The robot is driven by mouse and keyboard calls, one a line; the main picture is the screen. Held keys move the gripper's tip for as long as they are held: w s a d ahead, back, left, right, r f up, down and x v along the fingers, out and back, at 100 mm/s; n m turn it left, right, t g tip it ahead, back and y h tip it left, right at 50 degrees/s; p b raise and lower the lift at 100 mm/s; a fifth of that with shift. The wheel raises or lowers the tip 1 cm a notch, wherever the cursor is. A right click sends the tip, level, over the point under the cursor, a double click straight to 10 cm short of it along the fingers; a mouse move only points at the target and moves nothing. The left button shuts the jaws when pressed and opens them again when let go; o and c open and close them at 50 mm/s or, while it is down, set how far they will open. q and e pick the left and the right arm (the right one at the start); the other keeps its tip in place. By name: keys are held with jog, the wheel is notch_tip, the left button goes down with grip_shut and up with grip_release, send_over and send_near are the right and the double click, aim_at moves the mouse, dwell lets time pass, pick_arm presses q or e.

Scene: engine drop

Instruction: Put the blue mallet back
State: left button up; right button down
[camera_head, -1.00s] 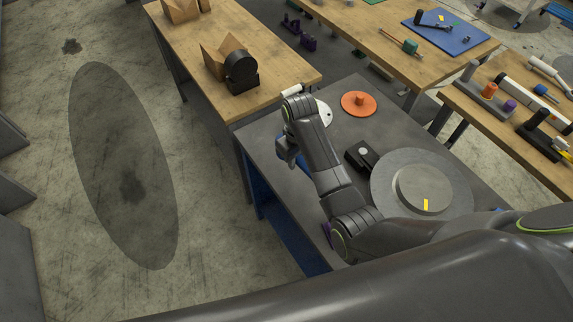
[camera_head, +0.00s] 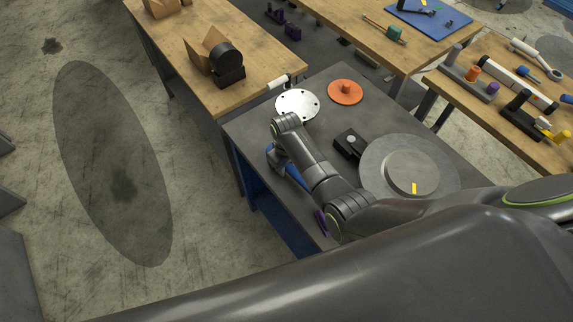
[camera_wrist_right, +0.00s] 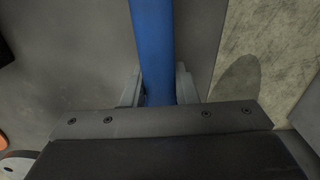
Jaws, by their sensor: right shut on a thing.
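The blue mallet's handle (camera_wrist_right: 152,40) runs between the fingers of my right gripper (camera_wrist_right: 158,90) in the right wrist view. The fingers are shut on it, one on each side. In the head view my right gripper (camera_head: 277,158) is over the left edge of the dark metal bench (camera_head: 240,130), and part of the blue handle (camera_head: 297,176) shows beside my forearm. The mallet's head cannot be made out. Whether the mallet touches the bench cannot be told. My left gripper is not in view.
The bench also holds a white disc (camera_head: 297,104), an orange disc (camera_head: 345,92), a black block (camera_head: 350,143) and a large grey round plate (camera_head: 375,180). A wooden table (camera_head: 190,75) stands behind left. More tool tables are at upper right. Open floor lies left.

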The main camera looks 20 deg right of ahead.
jog(key=shift+f, duration=0.1)
jog(key=c, duration=1.1)
grip_release()
jog(key=shift+s, duration=0.1)
jog(key=shift+c, duration=0.2)
jog(key=shift+f, duration=0.1)
jog(key=shift+f+b, duration=0.1)
jog(key=shift+b, duration=0.2)
notch_tip(320, 180, up, 17)
jog(key=shift+r, duration=0.2)
